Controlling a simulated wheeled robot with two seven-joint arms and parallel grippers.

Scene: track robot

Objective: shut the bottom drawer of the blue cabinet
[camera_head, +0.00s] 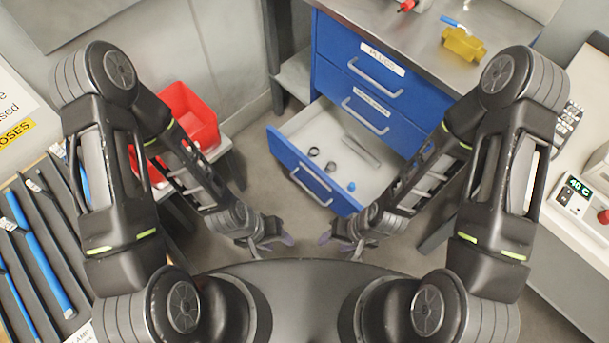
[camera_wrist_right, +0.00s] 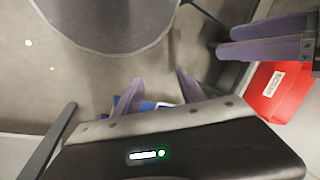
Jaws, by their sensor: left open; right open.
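The blue cabinet (camera_head: 335,50) stands at the top middle of the head view. Its bottom drawer (camera_head: 308,172) is pulled out, with a silver bar handle (camera_head: 311,187) on its blue front. Dark rings, a small blue piece and a long grey piece lie inside. The two drawers above are shut. My left gripper (camera_head: 272,243) is open and empty, in front of and below the drawer's left part. My right gripper (camera_head: 342,240) is open and empty, just below the drawer's right front corner. In the right wrist view, the right fingers (camera_wrist_right: 158,92) are spread, and my left gripper's fingers (camera_wrist_right: 265,40) show at upper right.
A red bin (camera_head: 188,115) stands left of the cabinet. A yellow part (camera_head: 462,43) lies on the cabinet top. A rack with blue rods (camera_head: 40,255) is at the far left, and a bench with a green-display device (camera_head: 574,195) is at the right. Floor between is clear.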

